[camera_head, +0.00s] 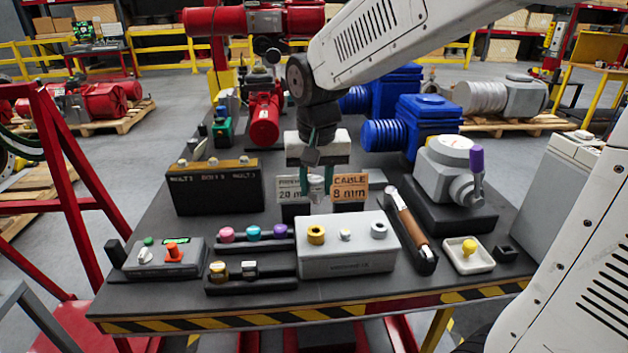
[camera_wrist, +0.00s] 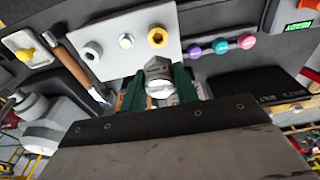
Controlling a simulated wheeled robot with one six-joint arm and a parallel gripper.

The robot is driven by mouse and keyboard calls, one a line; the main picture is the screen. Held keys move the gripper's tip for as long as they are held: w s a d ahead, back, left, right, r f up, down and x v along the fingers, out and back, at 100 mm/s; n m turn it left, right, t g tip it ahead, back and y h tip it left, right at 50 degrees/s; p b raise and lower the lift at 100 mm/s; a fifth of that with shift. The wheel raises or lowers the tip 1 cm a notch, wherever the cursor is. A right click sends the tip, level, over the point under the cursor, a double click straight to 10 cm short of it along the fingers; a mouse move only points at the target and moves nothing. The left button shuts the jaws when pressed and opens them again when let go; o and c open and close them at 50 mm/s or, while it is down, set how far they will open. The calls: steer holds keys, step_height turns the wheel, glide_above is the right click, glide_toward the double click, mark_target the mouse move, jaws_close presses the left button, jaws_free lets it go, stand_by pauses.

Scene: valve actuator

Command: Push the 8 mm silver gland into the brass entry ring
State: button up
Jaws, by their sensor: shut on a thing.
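My gripper (camera_head: 319,187) hangs above and behind the grey entry box (camera_head: 348,262). In the wrist view my gripper (camera_wrist: 161,88) is shut on a silver gland (camera_wrist: 160,88), held between the green fingers. In the head view the gland is hard to make out between the fingers. The brass entry ring (camera_head: 316,234) is the left of three entries on the box top. It also shows in the wrist view (camera_wrist: 157,38), just beyond the gland and apart from it. The gland's size cannot be read.
A small silver entry (camera_head: 345,235) and a grey ring (camera_head: 378,230) are beside the brass ring. Signs (camera_head: 349,188) stand behind the box. Coloured caps (camera_head: 253,233) and a front rack (camera_head: 250,284) with two fittings are left.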

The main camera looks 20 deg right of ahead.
mark_target(316, 204)
steer(key=shift+f, duration=2.9)
steer(key=shift+f, duration=1.55)
steer(key=o, duration=1.1)
steer(key=shift+r, duration=0.1)
steer(key=r, duration=0.5)
steer(key=s+r, duration=0.1)
steer(key=r, duration=0.1)
steer(key=shift+a+r, duration=0.2)
steer(key=shift+r, duration=0.1)
steer(key=shift+s, duration=0.1)
